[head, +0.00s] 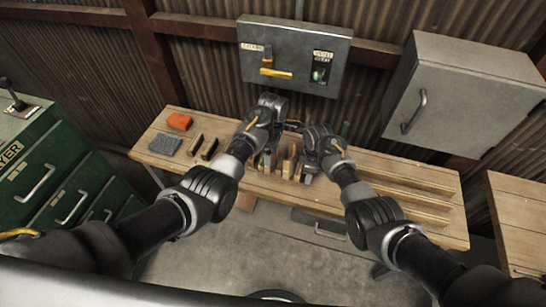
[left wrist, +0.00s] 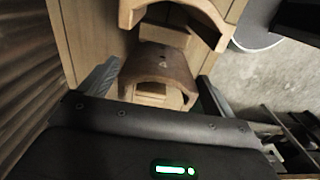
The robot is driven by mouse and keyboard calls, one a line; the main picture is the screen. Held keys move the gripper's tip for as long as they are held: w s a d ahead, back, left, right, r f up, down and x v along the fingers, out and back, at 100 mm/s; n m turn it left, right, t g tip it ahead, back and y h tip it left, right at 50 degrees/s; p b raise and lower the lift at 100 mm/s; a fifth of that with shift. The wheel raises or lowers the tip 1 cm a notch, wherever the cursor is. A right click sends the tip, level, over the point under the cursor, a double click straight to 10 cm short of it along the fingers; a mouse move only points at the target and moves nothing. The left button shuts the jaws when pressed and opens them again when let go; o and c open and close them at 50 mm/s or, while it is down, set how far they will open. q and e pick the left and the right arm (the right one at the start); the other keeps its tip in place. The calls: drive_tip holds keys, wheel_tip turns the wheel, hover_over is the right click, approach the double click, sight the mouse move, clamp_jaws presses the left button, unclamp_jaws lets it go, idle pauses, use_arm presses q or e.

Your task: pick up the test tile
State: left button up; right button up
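In the left wrist view, a dark brown arched tile (left wrist: 158,68), which looks like the test tile, stands over a pale wooden block, its hollow side facing the camera. My left gripper (left wrist: 157,84) is open, with one finger on each side of the tile; I cannot tell whether they touch it. In the head view, my left gripper (head: 267,108) is over the back middle of the wooden bench (head: 385,168), its fingertips hidden by the hand. My right gripper (head: 309,141) is close beside it on the right; its fingers are unclear. The tile cannot be made out in the head view.
Several upright wooden pieces (head: 289,162) crowd the bench below the hands. An orange block (head: 179,121) and a grey pad (head: 164,145) lie at the left. A switch box (head: 294,55) and grey cabinet (head: 465,95) hang behind. A green drawer unit (head: 50,165) stands left.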

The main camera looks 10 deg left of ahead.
use_arm(q)
drive_tip(key=c, duration=1.1)
wheel_tip(320, 180, up, 10)
use_arm(e)
drive_tip(key=o, duration=1.1)
drive_tip(key=shift+o, duration=0.2)
wheel_tip(320, 180, up, 12)
